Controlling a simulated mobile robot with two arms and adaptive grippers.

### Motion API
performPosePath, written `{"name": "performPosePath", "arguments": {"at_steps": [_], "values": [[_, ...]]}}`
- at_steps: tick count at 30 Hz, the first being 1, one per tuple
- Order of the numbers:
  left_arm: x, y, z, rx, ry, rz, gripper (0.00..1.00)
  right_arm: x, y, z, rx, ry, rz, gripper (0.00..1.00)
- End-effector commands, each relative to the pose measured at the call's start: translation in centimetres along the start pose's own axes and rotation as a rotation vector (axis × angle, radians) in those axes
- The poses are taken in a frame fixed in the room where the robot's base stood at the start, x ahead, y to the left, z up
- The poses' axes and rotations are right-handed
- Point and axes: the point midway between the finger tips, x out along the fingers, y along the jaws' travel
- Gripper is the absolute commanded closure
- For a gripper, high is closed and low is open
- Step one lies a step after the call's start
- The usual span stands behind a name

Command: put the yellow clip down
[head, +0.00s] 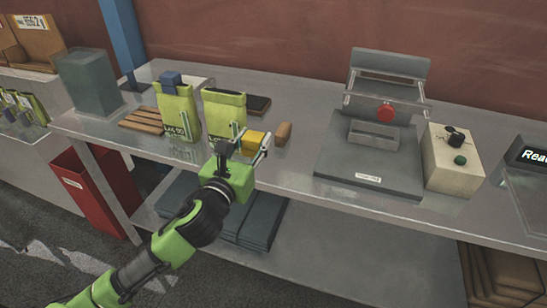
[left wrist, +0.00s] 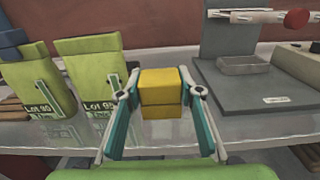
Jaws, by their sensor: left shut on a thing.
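The yellow clip (head: 252,142) is a small block-like piece held at the front of the table. In the left wrist view the yellow clip (left wrist: 162,92) sits between the two fingers. My left gripper (head: 243,147) is shut on it, and the fingers also show in the left wrist view (left wrist: 160,97). The clip appears close above the table's front edge; I cannot tell whether it touches the surface. My right gripper is not in view.
Two green lot pouches (head: 178,112) (head: 223,114) stand left of the gripper. A brown block (head: 283,133) lies just right of the clip. A grey sealer (head: 370,160) and a beige control box (head: 452,163) stand further right. Wooden slats (head: 140,119) lie at left.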

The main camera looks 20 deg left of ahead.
Motion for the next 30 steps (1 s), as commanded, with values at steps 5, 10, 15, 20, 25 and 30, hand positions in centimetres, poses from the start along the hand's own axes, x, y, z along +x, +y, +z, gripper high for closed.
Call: {"name": "performPosePath", "arguments": {"at_steps": [5,10,15,20,25,30], "values": [[4.3,-1.0,-1.8,-0.005,0.0,0.001,0.81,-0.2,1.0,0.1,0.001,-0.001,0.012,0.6],[6.8,-1.6,-5.4,-0.005,0.002,0.002,0.81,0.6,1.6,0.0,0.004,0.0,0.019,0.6],[8.1,-1.9,-6.9,-0.002,-0.001,0.0,0.81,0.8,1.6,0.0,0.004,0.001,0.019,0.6],[8.9,-2.2,-8.3,-0.002,0.001,-0.001,0.81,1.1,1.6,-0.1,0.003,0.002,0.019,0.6],[8.8,-2.1,-10.6,-0.003,0.002,0.0,0.81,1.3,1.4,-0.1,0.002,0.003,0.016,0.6],[8.8,-2.0,-10.8,0.001,-0.001,-0.001,0.81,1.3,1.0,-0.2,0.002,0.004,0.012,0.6]]}}
